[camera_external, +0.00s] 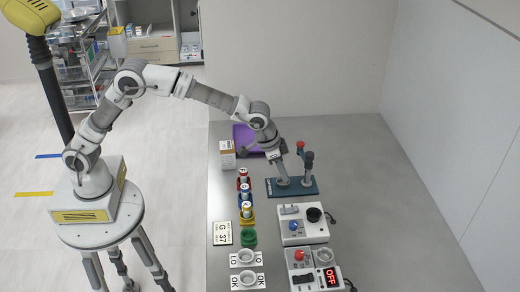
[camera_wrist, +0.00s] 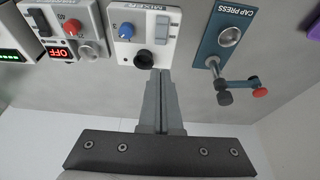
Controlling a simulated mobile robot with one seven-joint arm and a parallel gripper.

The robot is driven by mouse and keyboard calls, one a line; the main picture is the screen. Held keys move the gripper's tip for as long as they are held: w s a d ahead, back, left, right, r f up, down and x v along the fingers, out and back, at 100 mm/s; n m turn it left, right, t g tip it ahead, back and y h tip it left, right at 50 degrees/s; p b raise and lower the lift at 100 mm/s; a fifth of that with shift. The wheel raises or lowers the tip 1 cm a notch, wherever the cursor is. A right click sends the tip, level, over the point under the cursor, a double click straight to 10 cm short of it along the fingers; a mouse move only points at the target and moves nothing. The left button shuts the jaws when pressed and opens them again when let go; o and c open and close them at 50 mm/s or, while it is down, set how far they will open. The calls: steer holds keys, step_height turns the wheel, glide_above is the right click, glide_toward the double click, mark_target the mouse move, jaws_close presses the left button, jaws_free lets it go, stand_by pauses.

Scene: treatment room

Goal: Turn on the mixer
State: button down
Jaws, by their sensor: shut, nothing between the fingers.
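The mixer (camera_external: 318,234) is a white box on the grey table. It carries a blue knob (camera_external: 294,226), a light grey switch (camera_external: 290,210) and a round black holder (camera_external: 314,214). In the wrist view the mixer (camera_wrist: 138,41) is at the top middle, with the blue knob (camera_wrist: 125,31), grey switch (camera_wrist: 162,25) and black holder (camera_wrist: 144,60). My gripper (camera_wrist: 158,73) is shut and empty, its fingertips appearing just below the black holder there. In the external view my gripper (camera_external: 283,180) appears over the cap press, behind the mixer. I see no contact with the mixer.
The teal cap press (camera_external: 305,188) with a red-knobbed lever stands behind the mixer. A device with a red knob and OFF display (camera_external: 331,277) sits in front. Colored vials (camera_external: 245,192), a white box (camera_external: 227,154) and a purple tray (camera_external: 243,132) are left. The table's right is clear.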

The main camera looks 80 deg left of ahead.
mark_target(295, 208)
steer(key=x, duration=0.9)
steer(key=s+x, duration=0.1)
steer(key=x, duration=0.3)
steer(key=shift+w+f, duration=0.2)
steer(key=shift+f, duration=0.25)
steer(key=shift+w+f+b, duration=0.25)
steer(key=shift+f+b, duration=0.35)
steer(key=shift+b, duration=0.05)
steer(key=shift+r, duration=0.25)
steer(key=shift+s, duration=0.2)
steer(key=shift+s+r, duration=0.2)
steer(key=shift+s, duration=0.45)
